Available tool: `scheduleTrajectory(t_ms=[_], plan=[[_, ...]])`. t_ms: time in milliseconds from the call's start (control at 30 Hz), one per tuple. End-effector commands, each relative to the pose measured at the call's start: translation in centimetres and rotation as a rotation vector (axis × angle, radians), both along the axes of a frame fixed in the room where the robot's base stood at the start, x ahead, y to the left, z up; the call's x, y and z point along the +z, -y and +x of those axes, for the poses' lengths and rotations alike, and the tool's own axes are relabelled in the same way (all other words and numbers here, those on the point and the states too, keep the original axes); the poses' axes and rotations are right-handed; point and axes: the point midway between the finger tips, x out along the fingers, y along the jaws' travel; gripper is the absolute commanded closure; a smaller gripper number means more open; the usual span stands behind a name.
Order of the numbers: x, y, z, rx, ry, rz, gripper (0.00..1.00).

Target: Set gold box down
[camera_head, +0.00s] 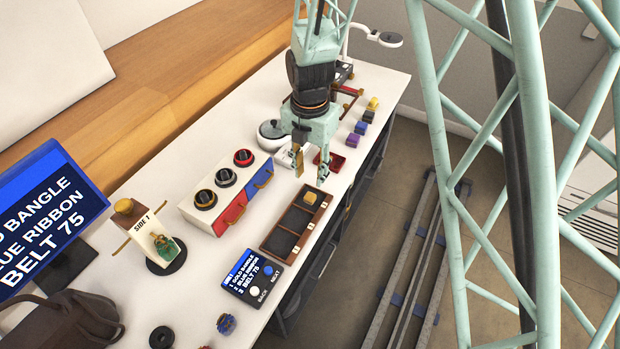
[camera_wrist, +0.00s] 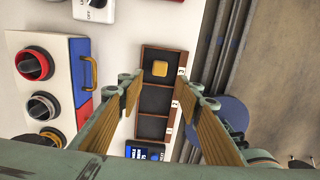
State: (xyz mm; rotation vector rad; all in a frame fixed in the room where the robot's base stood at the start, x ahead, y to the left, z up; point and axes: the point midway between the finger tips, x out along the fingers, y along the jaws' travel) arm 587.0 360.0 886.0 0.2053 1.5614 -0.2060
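A small gold box (camera_head: 310,198) sits in the far compartment of a brown three-compartment tray (camera_head: 263,246). In the wrist view the gold box (camera_wrist: 160,68) lies inside the compartment next to the label 3, apart from my fingers. The other two tray compartments look empty. My gripper (camera_head: 311,178) is above the far end of the tray, pointing down. In the wrist view my gripper (camera_wrist: 160,92) is open, with its two tan-padded fingers wide apart and nothing between them.
A cabinet (camera_head: 228,192) with red and blue drawers and dark knobs stands left of the tray. A control panel (camera_head: 252,277) is at its near end. A red dish (camera_head: 330,161) and several small coloured blocks (camera_head: 360,128), including a yellow one, are farther back. The table's right edge is close.

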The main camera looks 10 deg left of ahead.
Motion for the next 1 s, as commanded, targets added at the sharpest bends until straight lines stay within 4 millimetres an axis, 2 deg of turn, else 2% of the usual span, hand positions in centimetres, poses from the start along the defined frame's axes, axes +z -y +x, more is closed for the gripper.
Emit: scheduleTrajectory(t_ms=[100, 300, 1000], plan=[[1.2, 0.0, 0.1, 0.0, 0.001, 0.002, 0.68], [2.0, 0.0, 0.0, 0.0, 0.0, 0.0, 0.68], [2.1, 0.0, 0.0, 0.0, 0.0, 0.0, 0.68]])
